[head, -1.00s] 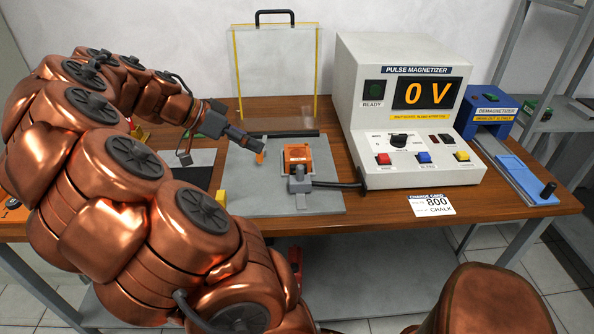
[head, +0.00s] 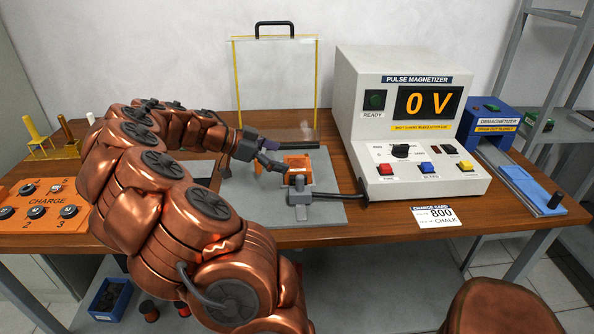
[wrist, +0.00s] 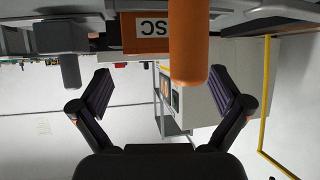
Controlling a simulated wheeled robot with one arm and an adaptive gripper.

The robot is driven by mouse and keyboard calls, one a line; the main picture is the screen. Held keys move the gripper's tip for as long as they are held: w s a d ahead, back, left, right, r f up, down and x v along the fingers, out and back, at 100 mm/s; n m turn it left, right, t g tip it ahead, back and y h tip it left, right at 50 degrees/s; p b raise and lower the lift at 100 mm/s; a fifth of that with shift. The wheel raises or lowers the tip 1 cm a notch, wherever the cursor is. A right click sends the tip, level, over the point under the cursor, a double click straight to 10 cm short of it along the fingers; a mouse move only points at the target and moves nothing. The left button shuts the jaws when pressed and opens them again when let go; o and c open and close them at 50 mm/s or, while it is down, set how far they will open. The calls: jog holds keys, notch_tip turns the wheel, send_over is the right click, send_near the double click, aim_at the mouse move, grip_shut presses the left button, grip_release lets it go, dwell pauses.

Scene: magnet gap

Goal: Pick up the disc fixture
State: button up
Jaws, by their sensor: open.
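The disc fixture (head: 297,162) is an orange block on a grey plate (head: 240,205) on the bench. The post shows beyond and between the fingers. Contact with the fixture cannot be told.
A grey clamp-like part (head: 299,197) with a black cable sits in front of the fixture. A clear yellow-edged shield (head: 275,85) stands behind. The pulse magnetizer (head: 405,120) reads 0 V at right. An orange charge panel (head: 42,208) lies at left.

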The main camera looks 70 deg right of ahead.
aim_at(300, 164)
jog(key=x, duration=0.3)
jog(key=shift+s+d+f, duration=0.1)
jog(key=shift+s+f, duration=0.1)
jog(key=c, duration=1.3)
jog(key=shift+c, duration=0.7)
